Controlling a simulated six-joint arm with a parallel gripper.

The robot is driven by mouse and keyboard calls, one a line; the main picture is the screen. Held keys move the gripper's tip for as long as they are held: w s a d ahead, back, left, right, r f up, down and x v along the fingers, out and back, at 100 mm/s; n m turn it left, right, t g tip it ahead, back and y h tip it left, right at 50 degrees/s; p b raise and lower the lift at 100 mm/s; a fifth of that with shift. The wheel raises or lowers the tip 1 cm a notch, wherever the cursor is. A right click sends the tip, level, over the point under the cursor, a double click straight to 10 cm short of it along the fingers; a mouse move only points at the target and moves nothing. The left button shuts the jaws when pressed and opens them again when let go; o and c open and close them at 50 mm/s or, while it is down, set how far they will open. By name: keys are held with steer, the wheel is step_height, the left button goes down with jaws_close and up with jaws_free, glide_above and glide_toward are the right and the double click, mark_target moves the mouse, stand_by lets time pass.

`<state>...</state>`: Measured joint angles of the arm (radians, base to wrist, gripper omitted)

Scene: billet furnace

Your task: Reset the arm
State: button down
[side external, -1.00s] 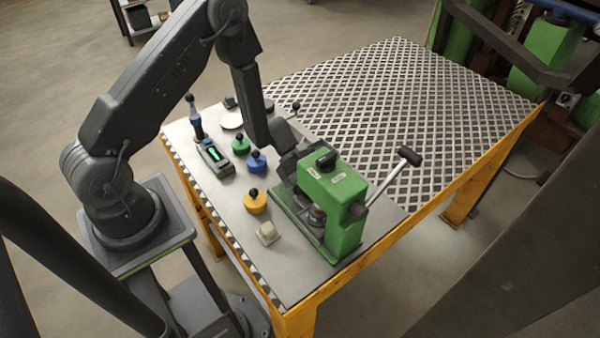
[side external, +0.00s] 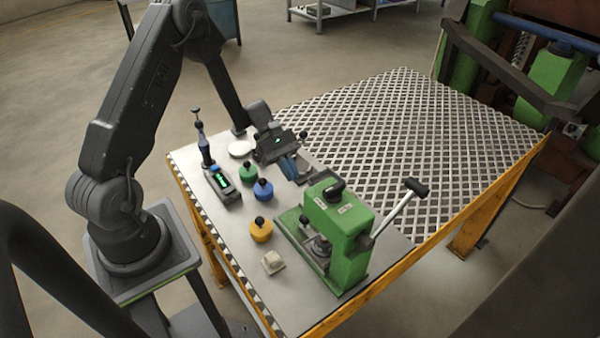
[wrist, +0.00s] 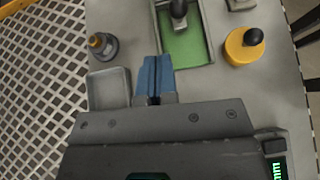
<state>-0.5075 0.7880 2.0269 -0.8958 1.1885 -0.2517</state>
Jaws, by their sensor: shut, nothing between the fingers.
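My gripper (side external: 298,174) hangs over the back part of the grey plate, behind the green press (side external: 337,222). Its two blue fingers (wrist: 154,78) are shut against each other with nothing between them. They point down and stand clear of the press. The press has a black knob on top and a lever (side external: 400,212) with a black grip that slants up to the right. In the wrist view a shallow square grey tray (wrist: 108,88) lies just left of the fingers. The gripper body hides what is below it there.
The diamond-mesh tabletop (side external: 420,140) is bare.

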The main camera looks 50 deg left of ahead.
steer(key=s+d+r+m+t+y, duration=0.3)
steer(key=s+r+m, duration=0.5)
steer(key=r, duration=0.4)
steer(key=s+d+r+m+t+y, duration=0.3)
steer(key=s+r+m+y, duration=0.5)
steer(key=r, duration=0.4)
steer(key=shift+s+d+m, duration=0.4)
steer(key=shift+d+m, duration=0.2)
steer(key=shift+d, duration=0.3)
